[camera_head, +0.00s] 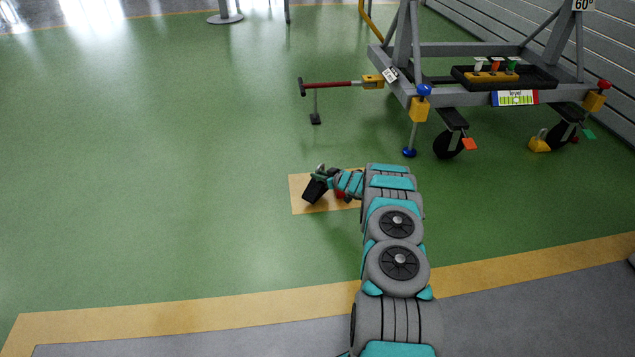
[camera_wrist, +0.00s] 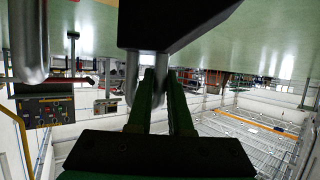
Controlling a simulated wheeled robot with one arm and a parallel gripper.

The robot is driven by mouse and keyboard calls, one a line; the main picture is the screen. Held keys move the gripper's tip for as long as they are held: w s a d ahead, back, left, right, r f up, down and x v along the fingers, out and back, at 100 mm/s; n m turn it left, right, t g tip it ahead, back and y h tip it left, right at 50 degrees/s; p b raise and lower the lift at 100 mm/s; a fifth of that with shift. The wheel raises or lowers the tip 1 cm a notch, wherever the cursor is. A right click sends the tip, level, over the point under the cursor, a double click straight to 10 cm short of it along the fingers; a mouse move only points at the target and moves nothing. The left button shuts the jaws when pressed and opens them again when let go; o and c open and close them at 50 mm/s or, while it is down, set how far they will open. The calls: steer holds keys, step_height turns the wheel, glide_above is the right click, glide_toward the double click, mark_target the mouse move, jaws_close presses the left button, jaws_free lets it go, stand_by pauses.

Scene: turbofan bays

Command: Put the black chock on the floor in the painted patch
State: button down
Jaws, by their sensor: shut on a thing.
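The black chock (camera_head: 315,190) is in my gripper (camera_head: 321,171), tilted, over the left part of the painted patch (camera_head: 327,207) in the head view. The patch is a tan rectangle on the green floor, and my arm hides its right side. In the wrist view the fingers (camera_wrist: 158,88) are shut on the metal loop handle (camera_wrist: 132,78) of the chock (camera_wrist: 175,22), whose dark body fills the top middle. I cannot tell whether the chock touches the floor.
A grey wheeled stand (camera_head: 470,50) with a red-handled tow bar (camera_head: 330,85) is beyond the patch to the right. A yellow chock (camera_head: 540,142) lies by its right caster. A tan floor line (camera_head: 200,310) runs nearer me. The green floor to the left is clear.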

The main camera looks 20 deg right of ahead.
mark_target(316, 182)
steer(key=shift+w, duration=0.2)
steer(key=shift+a+f, duration=0.1)
steer(key=shift+f, duration=1.6)
steer(key=shift+f+b, duration=0.15)
steer(key=shift+b, duration=0.2)
steer(key=c, duration=0.8)
jaws_free()
steer(key=shift+c, duration=0.2)
